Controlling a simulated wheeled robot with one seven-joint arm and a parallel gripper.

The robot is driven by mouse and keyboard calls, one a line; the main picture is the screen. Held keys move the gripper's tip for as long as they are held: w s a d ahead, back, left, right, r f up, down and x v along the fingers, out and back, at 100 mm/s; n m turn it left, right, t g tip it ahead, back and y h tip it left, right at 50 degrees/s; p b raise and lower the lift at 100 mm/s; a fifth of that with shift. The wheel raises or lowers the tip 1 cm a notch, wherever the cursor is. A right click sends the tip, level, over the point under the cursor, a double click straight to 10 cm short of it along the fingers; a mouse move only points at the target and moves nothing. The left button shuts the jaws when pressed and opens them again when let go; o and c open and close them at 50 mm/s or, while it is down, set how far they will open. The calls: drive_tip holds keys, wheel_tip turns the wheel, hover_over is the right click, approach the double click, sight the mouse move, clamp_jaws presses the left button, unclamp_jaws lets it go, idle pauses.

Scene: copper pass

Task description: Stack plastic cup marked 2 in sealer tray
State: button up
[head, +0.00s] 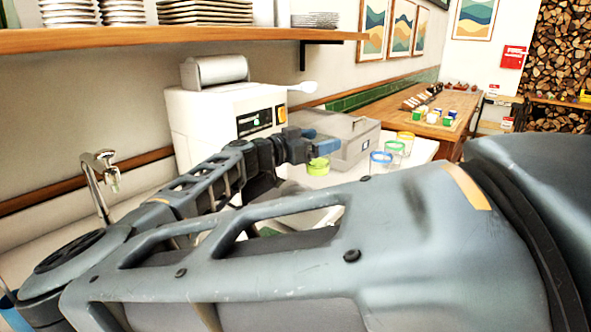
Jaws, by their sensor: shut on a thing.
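My gripper (322,150) is at the end of my arm, in the middle of the head view. It is shut on a green-rimmed plastic cup (318,167), which hangs just below the blue fingers. The cup is in front of a grey box-like tray (352,150), possibly the sealer tray; I cannot tell whether they touch. Three more clear cups stand to the right on the white counter: blue-rimmed (381,158), green-rimmed (395,147) and yellow-rimmed (406,137). No number on any cup is readable. My arm hides much of the counter.
A white machine (205,125) with a small display and an orange button stands behind my arm. A tap (100,180) is at the left. A wooden shelf (180,38) with stacked plates runs above. A wooden table (425,120) with small coloured items stands farther back.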

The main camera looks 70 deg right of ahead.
drive_tip(key=shift+w+a+f+p, duration=0.2)
drive_tip(key=shift+w+a+f, duration=0.4)
drive_tip(key=shift+f, duration=0.55)
drive_tip(key=shift+w+a+f+p, duration=0.2)
drive_tip(key=shift+w+a+f, duration=0.1)
drive_tip(key=shift+w+f, duration=0.75)
drive_tip(key=shift+w+a+f+p, duration=0.2)
drive_tip(key=shift+w+a+f, duration=0.3)
drive_tip(key=shift+f, duration=0.8)
drive_tip(key=shift+d+f, duration=0.1)
drive_tip(key=shift+f, duration=0.3)
drive_tip(key=o, duration=0.9)
drive_tip(key=shift+c, duration=0.2)
drive_tip(key=shift+r, duration=0.15)
drive_tip(key=b+v, duration=0.3)
drive_tip(key=v, duration=0.9)
drive_tip(key=shift+r, duration=0.2)
